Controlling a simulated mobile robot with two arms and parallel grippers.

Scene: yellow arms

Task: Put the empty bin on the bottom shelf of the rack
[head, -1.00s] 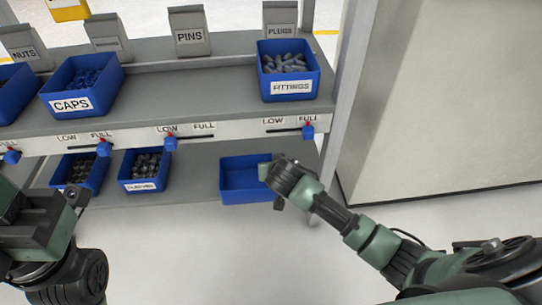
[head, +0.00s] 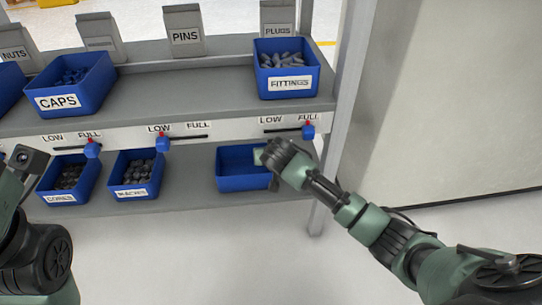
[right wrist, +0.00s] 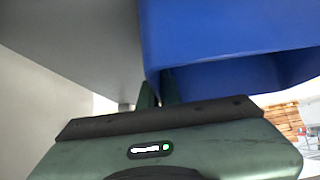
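The empty blue bin (head: 240,175) is at the right part of the rack's bottom shelf (head: 190,205), level and with nothing visible inside. Whether it rests on the shelf or hovers just above it cannot be told. My right gripper (head: 264,157) is at the bin's right side, its fingers closed on the wall, one pale fingertip showing inside the rim. In the right wrist view, the fingers (right wrist: 160,92) meet the blue bin wall (right wrist: 200,85). My left gripper (head: 22,165) is at the left edge, away from the bin; its fingers are not clear.
Two filled bins, one (head: 68,178) and another (head: 136,175), stand left on the bottom shelf, with a gap before the empty bin. The upper shelf holds the CAPS bin (head: 70,88) and FITTINGS bin (head: 287,70). A rack post (head: 331,150) stands close right of my right gripper.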

